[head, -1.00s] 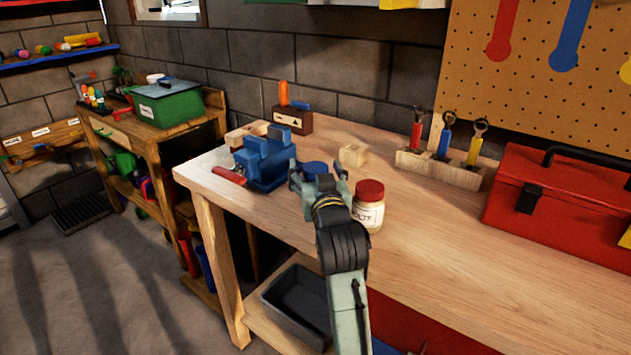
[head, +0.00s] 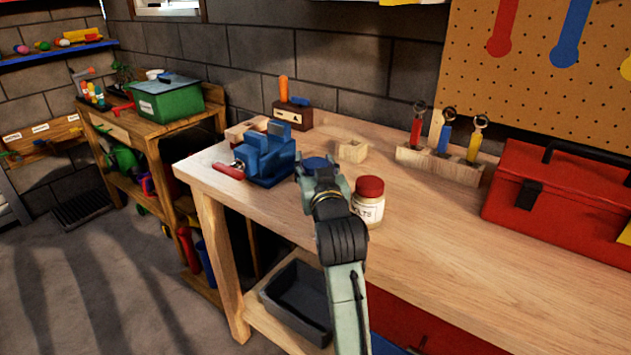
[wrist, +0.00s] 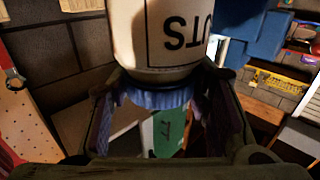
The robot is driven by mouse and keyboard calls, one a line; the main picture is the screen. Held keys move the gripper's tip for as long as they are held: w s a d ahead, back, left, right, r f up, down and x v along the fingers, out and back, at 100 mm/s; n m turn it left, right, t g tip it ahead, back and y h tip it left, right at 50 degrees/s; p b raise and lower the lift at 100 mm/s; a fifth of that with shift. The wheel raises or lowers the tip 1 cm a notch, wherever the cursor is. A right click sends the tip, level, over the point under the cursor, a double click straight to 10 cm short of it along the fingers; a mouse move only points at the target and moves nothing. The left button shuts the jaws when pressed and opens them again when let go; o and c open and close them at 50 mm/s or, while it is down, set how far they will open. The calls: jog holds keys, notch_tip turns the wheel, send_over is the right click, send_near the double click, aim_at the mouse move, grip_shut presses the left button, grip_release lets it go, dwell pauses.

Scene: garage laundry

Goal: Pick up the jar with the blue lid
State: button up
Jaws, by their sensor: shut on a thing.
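The jar with the blue lid (head: 316,163) stands near the left end of the workbench, mostly hidden behind my gripper in the head view. In the wrist view its pale body with a label (wrist: 165,35) appears upside down, with the blue lid (wrist: 157,98) between the fingers. My gripper (head: 320,174) is shut on this jar around the lid. I cannot tell whether the jar's base touches the bench.
A similar jar with a red lid (head: 368,204) stands close on the right of my gripper. A blue vise (head: 266,155) is close on the left. A small wooden block (head: 351,151) lies behind. The workbench (head: 450,228) is clear to the front right.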

jog(key=c, duration=0.4)
